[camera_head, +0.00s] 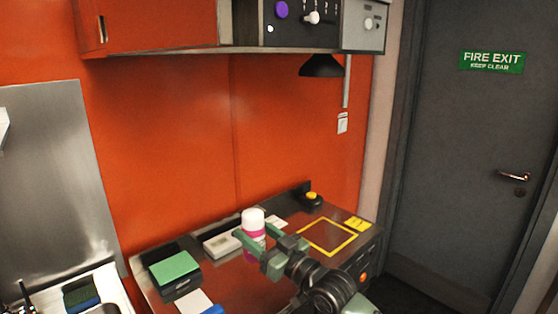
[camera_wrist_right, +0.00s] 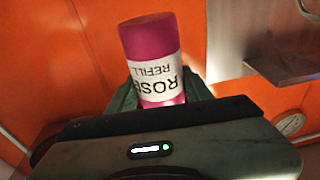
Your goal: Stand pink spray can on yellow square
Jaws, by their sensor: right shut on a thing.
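The pink spray can (camera_head: 253,219) has a white top and looks upright above the counter in the head view. My right gripper (camera_head: 257,240) is shut on it around its body. The wrist view shows the can (camera_wrist_right: 152,50) between the fingers, with a white label reading "ROSE REFILL" upside down in the picture. The can's lower part is partly hidden by a finger in the head view, so I cannot tell if it touches the counter. The yellow square (camera_head: 328,237) is an outline on the dark counter, right of the can, and looks empty. My left gripper is not in view.
A green-topped block (camera_head: 174,268) stands on the counter at the left. A pale box (camera_head: 221,243) is just left of the can. A yellow-topped black button (camera_head: 312,198) stands behind the square. Yellow labels (camera_head: 357,223) lie at its right. A cabinet (camera_head: 150,25) hangs above.

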